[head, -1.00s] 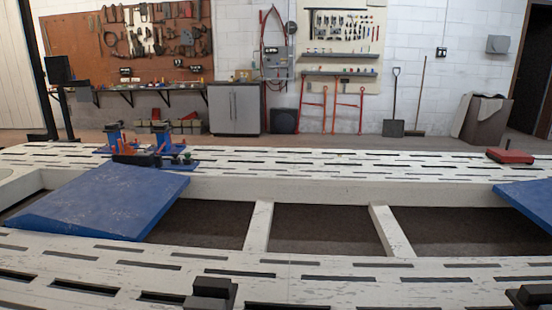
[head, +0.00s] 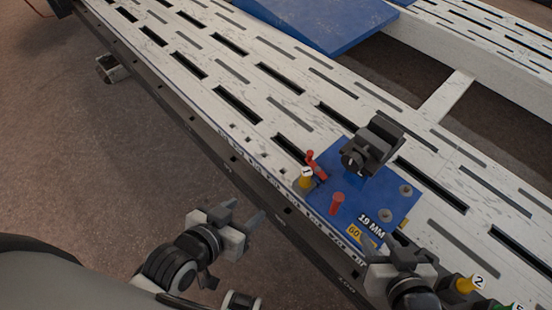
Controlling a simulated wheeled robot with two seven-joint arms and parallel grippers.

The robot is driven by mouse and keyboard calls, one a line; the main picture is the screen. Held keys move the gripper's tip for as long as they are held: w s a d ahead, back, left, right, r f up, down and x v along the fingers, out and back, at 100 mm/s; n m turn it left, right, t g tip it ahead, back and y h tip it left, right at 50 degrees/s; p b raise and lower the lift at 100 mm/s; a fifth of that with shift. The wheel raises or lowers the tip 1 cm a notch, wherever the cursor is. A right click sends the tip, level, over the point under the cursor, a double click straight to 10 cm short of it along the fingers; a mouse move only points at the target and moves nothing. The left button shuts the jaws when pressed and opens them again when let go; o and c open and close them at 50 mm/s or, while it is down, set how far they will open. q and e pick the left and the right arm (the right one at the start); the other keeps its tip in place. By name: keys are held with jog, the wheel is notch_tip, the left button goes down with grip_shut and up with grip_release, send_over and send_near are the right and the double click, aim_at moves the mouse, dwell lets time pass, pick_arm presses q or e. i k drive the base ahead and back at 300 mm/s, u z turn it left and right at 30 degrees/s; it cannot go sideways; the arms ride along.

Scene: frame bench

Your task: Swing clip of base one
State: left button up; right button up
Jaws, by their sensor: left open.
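The blue base (head: 350,170) labelled 19 MM sits on the white slotted bench frame, with a yellow peg marked 1 (head: 306,179) at its left edge. A small red lever (head: 317,166), which looks like its clip, stands beside that peg. A red upright pin (head: 337,204) is nearer on the base, and a dark clamp block (head: 371,146) stands at its back. My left gripper (head: 248,212) is open and empty, left of the base and off the bench edge. My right gripper (head: 402,252) is by the base's near right corner; its jaw gap is unclear.
The white slotted bench frame (head: 240,62) runs diagonally across the view. More pegs stand at bottom right, a yellow one marked 2 (head: 470,284) and a green one (head: 507,307). A blue ramp plate (head: 320,18) lies farther back.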

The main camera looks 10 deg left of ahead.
aim_at(309, 154)
jog(key=u, duration=1.7)
jog(key=i, duration=0.95)
jog(key=z, duration=3.25)
